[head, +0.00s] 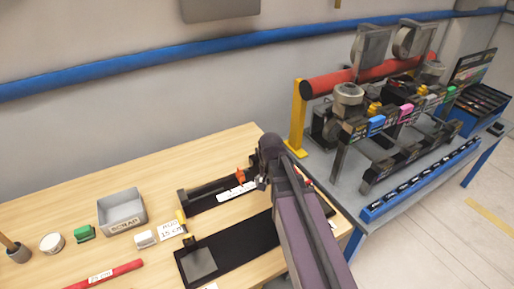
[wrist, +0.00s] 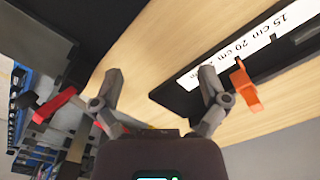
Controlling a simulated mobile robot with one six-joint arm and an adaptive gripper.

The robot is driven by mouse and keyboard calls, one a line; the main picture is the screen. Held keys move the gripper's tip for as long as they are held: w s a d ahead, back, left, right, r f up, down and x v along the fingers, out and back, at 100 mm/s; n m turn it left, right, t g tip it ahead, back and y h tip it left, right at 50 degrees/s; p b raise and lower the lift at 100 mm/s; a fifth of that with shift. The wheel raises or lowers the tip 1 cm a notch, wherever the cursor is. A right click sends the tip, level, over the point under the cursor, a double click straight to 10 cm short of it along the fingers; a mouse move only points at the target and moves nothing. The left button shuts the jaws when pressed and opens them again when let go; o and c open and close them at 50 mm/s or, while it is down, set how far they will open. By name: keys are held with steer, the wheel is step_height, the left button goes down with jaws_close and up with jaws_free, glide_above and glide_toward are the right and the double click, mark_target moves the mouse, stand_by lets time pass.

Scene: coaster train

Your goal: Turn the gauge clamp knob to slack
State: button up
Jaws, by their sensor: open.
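The gauge (head: 205,197) is a long black channel on the wooden bench, with a white scale strip along it. In the wrist view the scale (wrist: 240,48) reads 15 cm and 20 cm. An orange clamp knob (head: 241,174) stands at the gauge; it also shows in the wrist view (wrist: 243,88), just right of my right finger. My gripper (wrist: 160,75) is open, with bare bench between its fingers. The right finger overlaps the scale in the picture; I cannot tell whether it touches the knob. In the head view my arm hides part of the gauge's right end.
A red part (wrist: 55,103) shows left of my left finger. On the bench are a grey scrap bin (head: 122,210), a dark mat (head: 228,250) and a red tube (head: 105,275). A grey table (head: 350,200) with a machine stands to the right.

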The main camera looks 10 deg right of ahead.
mark_target(257, 150)
steer(key=w+r+m+p, duration=0.5)
steer(key=w+r+m, duration=0.1)
steer(key=w, duration=0.4)
steer(key=w+r+m+p, duration=0.5)
steer(key=w+m, duration=0.3)
steer(key=w, duration=0.3)
steer(key=shift+w+r+p, duration=0.3)
steer(key=shift+r+p, duration=0.05)
steer(key=shift+p, duration=0.05)
steer(key=shift+f, duration=0.25)
step_height(257, 150, down, 13)
steer(key=b, duration=1.3)
steer(key=shift+f+b, duration=0.15)
steer(key=shift+b, duration=0.25)
steer(key=c, duration=1.2)
